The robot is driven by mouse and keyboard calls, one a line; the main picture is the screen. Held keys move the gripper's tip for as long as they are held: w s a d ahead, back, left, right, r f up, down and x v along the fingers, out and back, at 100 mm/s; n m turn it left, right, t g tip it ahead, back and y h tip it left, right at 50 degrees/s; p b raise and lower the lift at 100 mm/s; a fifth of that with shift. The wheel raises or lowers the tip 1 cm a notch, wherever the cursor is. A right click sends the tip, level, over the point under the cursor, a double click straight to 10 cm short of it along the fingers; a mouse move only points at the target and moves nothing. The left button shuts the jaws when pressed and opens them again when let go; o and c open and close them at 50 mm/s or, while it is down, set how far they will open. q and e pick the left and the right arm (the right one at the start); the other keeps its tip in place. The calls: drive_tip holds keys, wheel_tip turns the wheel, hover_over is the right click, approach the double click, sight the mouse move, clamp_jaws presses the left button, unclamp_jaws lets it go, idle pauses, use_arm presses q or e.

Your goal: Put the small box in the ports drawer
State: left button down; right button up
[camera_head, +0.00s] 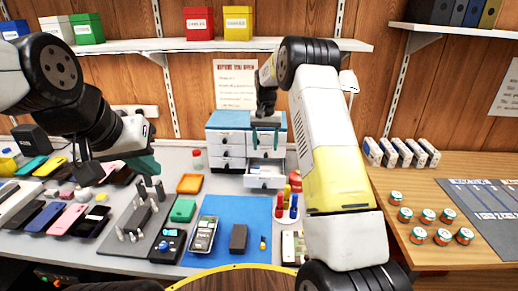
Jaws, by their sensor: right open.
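A small white drawer cabinet with a blue top (228,119) stands at the back of the bench. One lower drawer (264,183) is pulled out; its label is too small to read. My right gripper (265,142) is open, pointing down over the pulled-out drawer, with no object visible between its fingers. A small dark box-like block (238,238) lies on the blue mat (258,211); I cannot tell whether it is the small box. My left gripper (148,164) hangs over the left part of the bench, its fingers seen edge-on, so its opening is unclear.
A phone-like device (203,234) lies on the mat. An orange tray (189,183) and a green tray (183,210) are left of it. Red and blue bottles (294,206) stand right of the mat. Several phones lie at far left. A shelf (150,45) runs above.

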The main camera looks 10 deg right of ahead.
drive_tip(key=s+r+n+t+y, duration=0.1)
drive_tip(key=s+r+t, duration=0.2)
drive_tip(key=s+r, duration=1.45)
drive_tip(key=s+r+n+t+y, duration=0.1)
drive_tip(key=s+r+t, duration=0.1)
drive_tip(key=s, duration=2)
drive_tip(key=shift+a+r+n+t, duration=0.3)
drive_tip(key=shift+n+t, duration=0.1)
drive_tip(key=shift+t, duration=0.2)
drive_tip(key=shift+s+d, duration=0.1)
